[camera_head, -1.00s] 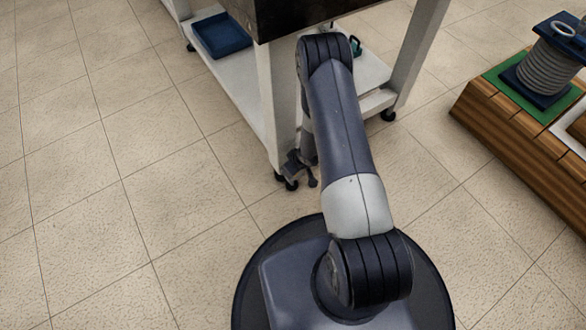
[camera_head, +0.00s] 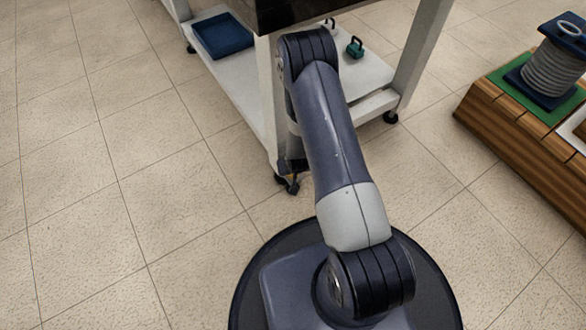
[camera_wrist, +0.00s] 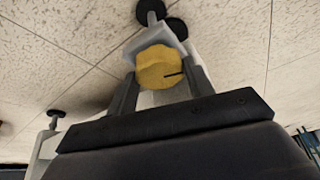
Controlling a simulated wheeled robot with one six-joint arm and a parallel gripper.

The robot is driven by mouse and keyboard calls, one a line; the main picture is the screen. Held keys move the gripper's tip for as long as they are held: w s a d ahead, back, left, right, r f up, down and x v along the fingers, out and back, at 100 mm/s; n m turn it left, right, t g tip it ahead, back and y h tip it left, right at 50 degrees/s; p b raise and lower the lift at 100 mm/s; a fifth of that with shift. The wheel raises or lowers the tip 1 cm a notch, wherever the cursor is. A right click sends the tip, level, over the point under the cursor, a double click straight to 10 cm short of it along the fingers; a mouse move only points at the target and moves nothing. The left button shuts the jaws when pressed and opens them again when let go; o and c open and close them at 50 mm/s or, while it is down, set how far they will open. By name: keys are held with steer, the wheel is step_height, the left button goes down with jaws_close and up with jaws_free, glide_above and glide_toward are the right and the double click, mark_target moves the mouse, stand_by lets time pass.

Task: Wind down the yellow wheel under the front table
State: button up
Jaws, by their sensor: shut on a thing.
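The yellow wheel (camera_wrist: 158,68) shows in the wrist view between the two fingers of my gripper (camera_wrist: 160,85). It is a lobed knob with a dark line on its face. My gripper is shut on it, one finger on each side. A white table leg and black casters (camera_wrist: 150,8) show around the wheel. In the head view the front table (camera_head: 272,110) stands ahead, and my arm reaches to the foot of its near leg.
A blue tray (camera_head: 222,36) and a green weight (camera_head: 354,47) are on the table's lower shelf (camera_head: 228,80). At the right, a wooden platform (camera_head: 520,140) carries a grey coil spool (camera_head: 556,68) on a green mat. The tiled floor to the left is clear.

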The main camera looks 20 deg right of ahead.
stand_by(0.5)
steer(key=o, duration=1)
steer(key=shift+c, duration=0.2)
steer(key=p+v, duration=0.4)
steer(key=v, duration=0.6)
steer(key=shift+s+r+p, duration=0.2)
steer(key=shift+r+p, duration=0.15)
steer(key=shift+p, duration=0.05)
